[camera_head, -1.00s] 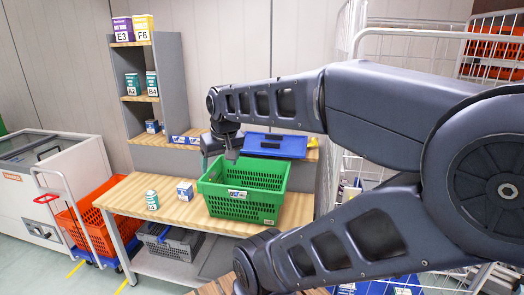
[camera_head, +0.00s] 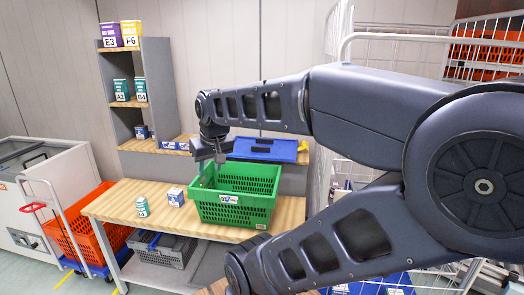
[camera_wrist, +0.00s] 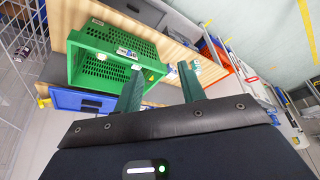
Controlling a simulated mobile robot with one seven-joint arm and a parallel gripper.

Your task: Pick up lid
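A blue lid-like panel with a dark middle piece (camera_head: 283,151) lies on the upper ledge behind the green basket. In the wrist view the blue panel (camera_wrist: 72,101) is at the left, beyond the green basket. My gripper (camera_head: 209,160) hangs just left of the blue panel, above the back left of the basket, apart from the panel. In the wrist view the two fingers of my gripper (camera_wrist: 160,78) are spread with nothing between them.
The green basket (camera_head: 235,208) stands on the wooden bench (camera_head: 115,207). A can (camera_head: 142,207) and a small box (camera_head: 175,197) stand left of it. Shelves with boxes rise at the back left. A white wire cage (camera_head: 400,37) stands at the right.

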